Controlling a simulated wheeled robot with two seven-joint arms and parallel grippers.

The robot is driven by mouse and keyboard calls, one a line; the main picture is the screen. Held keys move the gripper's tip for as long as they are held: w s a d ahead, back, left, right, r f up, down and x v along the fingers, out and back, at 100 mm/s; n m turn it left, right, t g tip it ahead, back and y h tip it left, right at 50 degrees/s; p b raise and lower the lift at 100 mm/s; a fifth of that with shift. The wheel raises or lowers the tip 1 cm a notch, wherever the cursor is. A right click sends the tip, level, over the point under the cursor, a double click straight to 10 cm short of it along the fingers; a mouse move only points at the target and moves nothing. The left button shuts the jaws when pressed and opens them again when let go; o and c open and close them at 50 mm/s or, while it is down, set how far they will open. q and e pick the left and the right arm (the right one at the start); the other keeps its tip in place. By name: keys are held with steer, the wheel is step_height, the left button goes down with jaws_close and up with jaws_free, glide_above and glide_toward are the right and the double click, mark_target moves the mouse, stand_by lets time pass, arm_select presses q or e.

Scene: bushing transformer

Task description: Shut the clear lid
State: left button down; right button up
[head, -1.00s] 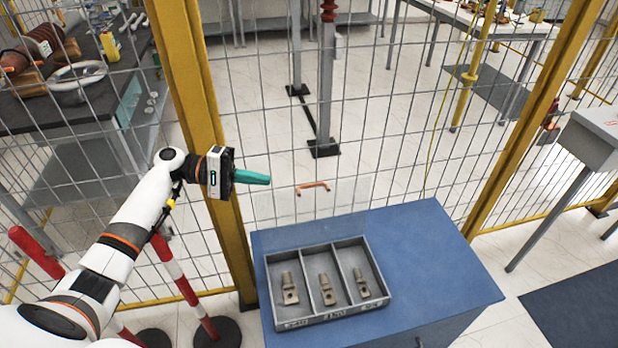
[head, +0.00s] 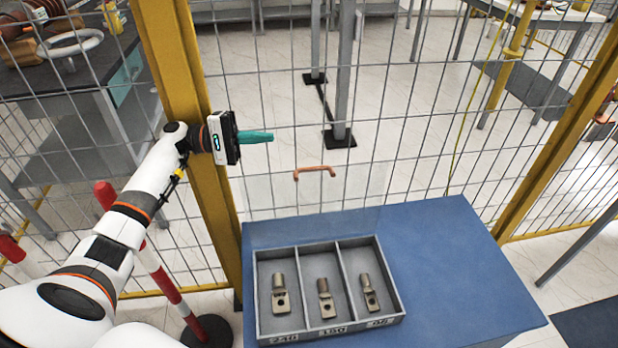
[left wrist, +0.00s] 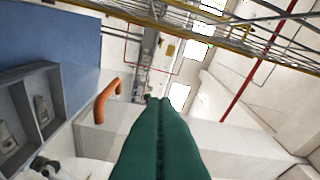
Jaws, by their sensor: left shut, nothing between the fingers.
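The clear lid (head: 345,190) stands open and roughly upright at the back edge of a grey tray (head: 398,290). Its orange handle (head: 314,170) is at the lid's top edge; the handle also shows in the left wrist view (left wrist: 106,100). The tray has three compartments, each with a metal lug in it. My left gripper (head: 270,136) is shut and empty, with teal fingers pointing right. In the head view it is to the left of and above the handle, apart from it. In the left wrist view the shut fingers (left wrist: 160,140) are right of the handle. My right gripper is not in view.
The tray rests on a blue-topped table (head: 460,250) with bare room to its right. A wire fence with yellow posts (head: 180,90) stands behind the table. A red-and-white post (head: 165,275) stands at the left.

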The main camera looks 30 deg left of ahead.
arm_select(q)
step_height(320, 180, down, 8)
steer(key=b, duration=0.6)
steer(key=p+x, duration=0.1)
steer(key=x, duration=0.9)
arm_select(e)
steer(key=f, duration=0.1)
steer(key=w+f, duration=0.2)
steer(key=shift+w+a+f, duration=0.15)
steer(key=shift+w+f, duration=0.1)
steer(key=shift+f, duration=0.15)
arm_select(q)
steer(key=shift+d+r, duration=0.1)
steer(key=shift+r, duration=0.05)
